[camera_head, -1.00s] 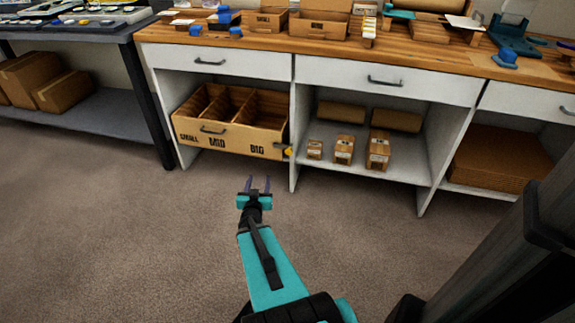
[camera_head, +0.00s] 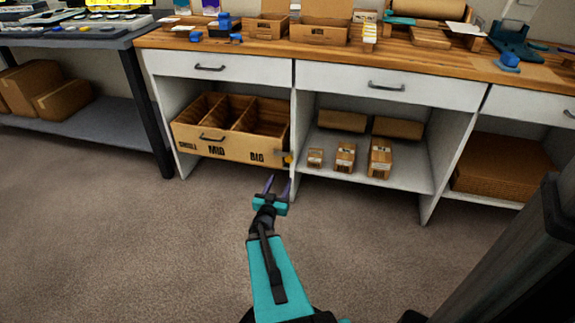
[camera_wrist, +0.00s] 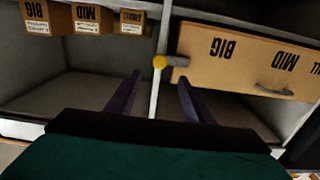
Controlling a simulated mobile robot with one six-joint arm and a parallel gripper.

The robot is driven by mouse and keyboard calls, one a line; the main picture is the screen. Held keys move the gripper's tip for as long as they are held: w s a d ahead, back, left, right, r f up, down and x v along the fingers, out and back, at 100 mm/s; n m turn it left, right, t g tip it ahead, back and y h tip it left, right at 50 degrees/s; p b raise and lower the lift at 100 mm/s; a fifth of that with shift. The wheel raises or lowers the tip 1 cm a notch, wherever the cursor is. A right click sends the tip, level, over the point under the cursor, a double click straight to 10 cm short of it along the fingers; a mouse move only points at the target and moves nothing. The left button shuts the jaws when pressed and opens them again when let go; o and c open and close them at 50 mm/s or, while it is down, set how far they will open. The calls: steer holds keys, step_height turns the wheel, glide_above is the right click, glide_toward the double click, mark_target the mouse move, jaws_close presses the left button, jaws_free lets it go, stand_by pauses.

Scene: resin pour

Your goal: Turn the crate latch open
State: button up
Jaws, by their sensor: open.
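The wooden crate (camera_head: 190,148) has sections marked SMALL, MID and BIG and sits in the left bay under the counter. Its latch (camera_head: 287,159), yellow with a grey part, is at the right end of the crate's front, by the bay divider. In the wrist view the latch (camera_wrist: 163,62) shows a yellow knob and a short grey bar lying level against the crate front (camera_wrist: 222,75). My gripper (camera_head: 277,186) is open and empty, below and in front of the latch, apart from it. In the wrist view its fingers (camera_wrist: 160,85) point toward the latch, one on each side.
The white divider (camera_wrist: 158,95) stands right beside the latch. Small labelled boxes (camera_head: 345,160) stand in the middle bay. The crate has a dark front handle (camera_head: 212,137). The wooden counter (camera_head: 270,48) is above, and the floor (camera_head: 160,240) in front is clear.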

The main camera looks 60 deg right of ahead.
mark_target(289, 161)
steer(key=b+x, duration=0.3)
steer(key=x, duration=0.7)
steer(key=shift+w+d+f, duration=0.1)
steer(key=shift+d+f, duration=0.05)
steer(key=shift+d, duration=0.25)
steer(key=shift+b+x, duration=0.35)
steer(key=shift+x, duration=0.6)
jaws_close()
steer(key=shift+a, duration=0.25)
steer(key=shift+d, duration=0.2)
